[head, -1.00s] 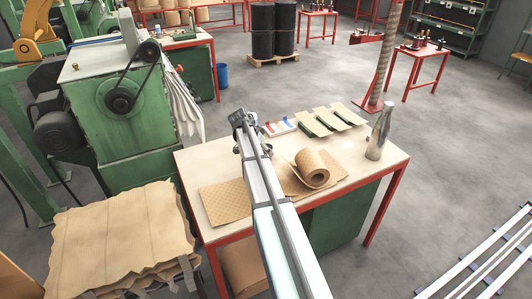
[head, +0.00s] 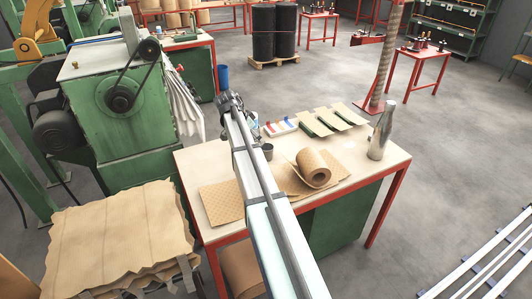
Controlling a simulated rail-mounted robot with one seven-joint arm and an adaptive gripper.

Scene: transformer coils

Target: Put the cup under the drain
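A small dark grey cup (head: 267,151) stands on the worktable (head: 221,205), just right of my arm. My gripper (head: 229,103) is at the far end of my arm, beyond the table's back left edge in the picture and apart from the cup. It is small and seen from behind, so its fingers and whether they hold anything cannot be made out. I cannot make out a drain; a green machine (head: 143,119) with a belt and pulley stands left of my gripper.
A brown paper roll (head: 313,169), a tall metal bottle (head: 380,133), cardboard strips (head: 334,118) and a tray with coloured items (head: 281,127) are on the table. Stacked brown sheets (head: 120,240) lie at the left. A blue bin (head: 222,77) stands behind.

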